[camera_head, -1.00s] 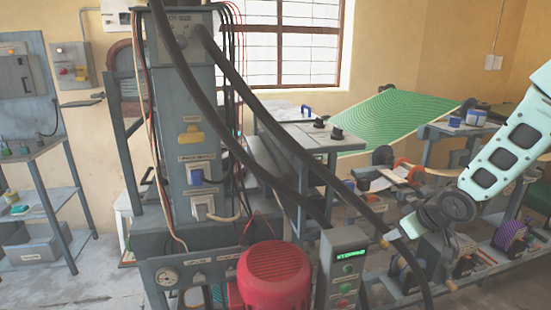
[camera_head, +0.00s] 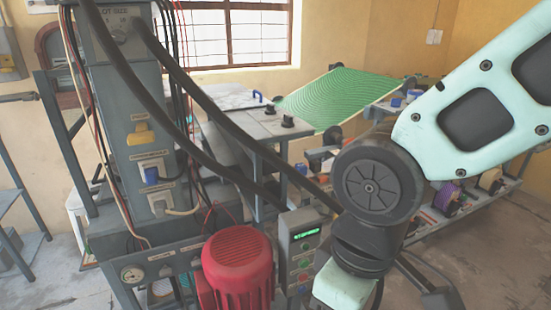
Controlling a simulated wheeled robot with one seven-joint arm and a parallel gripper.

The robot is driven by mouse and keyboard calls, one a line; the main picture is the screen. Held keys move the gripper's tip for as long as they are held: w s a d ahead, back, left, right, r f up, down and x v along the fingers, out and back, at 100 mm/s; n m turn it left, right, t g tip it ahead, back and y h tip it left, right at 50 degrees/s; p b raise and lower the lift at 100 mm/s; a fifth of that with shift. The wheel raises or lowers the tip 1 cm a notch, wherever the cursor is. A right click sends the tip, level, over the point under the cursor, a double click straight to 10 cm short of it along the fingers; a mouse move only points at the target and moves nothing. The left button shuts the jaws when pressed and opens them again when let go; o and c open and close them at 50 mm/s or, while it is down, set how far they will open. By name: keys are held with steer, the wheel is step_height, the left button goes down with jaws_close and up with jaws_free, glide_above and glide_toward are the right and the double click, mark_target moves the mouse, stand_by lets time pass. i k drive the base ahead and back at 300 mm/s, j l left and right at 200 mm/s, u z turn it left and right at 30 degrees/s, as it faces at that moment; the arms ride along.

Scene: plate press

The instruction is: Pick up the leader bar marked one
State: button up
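I cannot pick out a leader bar marked one in this view; no such marking is readable. My pale green arm with its black joint reaches in from the upper right and covers much of the bench behind it. The arm runs down out of the bottom edge, and my gripper is not in view.
A grey press column (camera_head: 134,120) with hoses stands at left, a red ribbed motor (camera_head: 238,268) at its foot. A control box (camera_head: 302,246) with a green display stands beside it. A green patterned sheet (camera_head: 345,97) slopes behind. Floor is clear at far right.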

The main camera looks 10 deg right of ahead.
mark_target(301, 167)
steer(key=u, duration=0.45)
steer(key=l+u, duration=0.85)
steer(key=k+l, duration=0.1)
steer(key=l, duration=0.3)
steer(key=l+u, duration=0.1)
steer(key=l, duration=0.3)
steer(key=k+l, duration=0.15)
steer(key=l, duration=0.25)
steer(key=k+l+u, duration=0.1)
steer(key=l, duration=0.3)
